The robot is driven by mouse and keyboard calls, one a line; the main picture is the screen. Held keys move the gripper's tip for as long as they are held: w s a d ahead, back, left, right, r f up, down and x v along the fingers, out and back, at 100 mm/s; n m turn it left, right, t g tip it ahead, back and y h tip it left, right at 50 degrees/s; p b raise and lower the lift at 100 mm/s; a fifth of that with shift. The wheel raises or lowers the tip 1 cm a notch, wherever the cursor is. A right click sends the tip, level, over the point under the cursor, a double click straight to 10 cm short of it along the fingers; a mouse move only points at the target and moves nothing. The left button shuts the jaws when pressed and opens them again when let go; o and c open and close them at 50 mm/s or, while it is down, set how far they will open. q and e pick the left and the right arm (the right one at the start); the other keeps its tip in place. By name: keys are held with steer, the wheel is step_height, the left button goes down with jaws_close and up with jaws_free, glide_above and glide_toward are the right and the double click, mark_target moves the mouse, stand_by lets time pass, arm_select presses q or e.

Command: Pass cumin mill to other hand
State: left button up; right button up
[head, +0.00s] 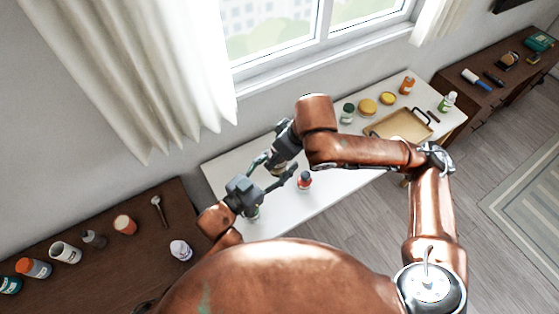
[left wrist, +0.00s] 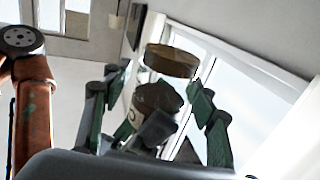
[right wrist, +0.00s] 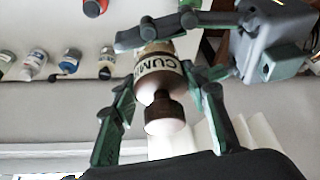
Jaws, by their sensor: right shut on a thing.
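The cumin mill (right wrist: 157,72) has a pale label with dark lettering and a dark brown knobbed end, seen in the right wrist view. My right gripper (right wrist: 162,82) is shut on it, one finger on each side. In the head view the mill (head: 280,167) hangs below my right gripper (head: 283,152) over the white table, mostly hidden. My left gripper (head: 279,165) reaches in from the left with its fingers spread around the mill. In the left wrist view the mill (left wrist: 158,98) lies between the open left fingertips (left wrist: 160,84); I cannot tell whether they touch it.
A red-capped bottle (head: 304,180) stands on the white table (head: 318,198) near the grippers. A tray (head: 398,126) and several jars are farther right. A dark table (head: 110,262) at left holds several bottles and a spoon (head: 158,208).

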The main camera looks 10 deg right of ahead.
arm_select(q)
steer(key=c, duration=1)
steer(key=shift+c, duration=0.2)
arm_select(e)
steer(key=o, duration=1)
arm_select(q)
jaws_close()
arm_select(e)
steer(key=o, duration=0.3)
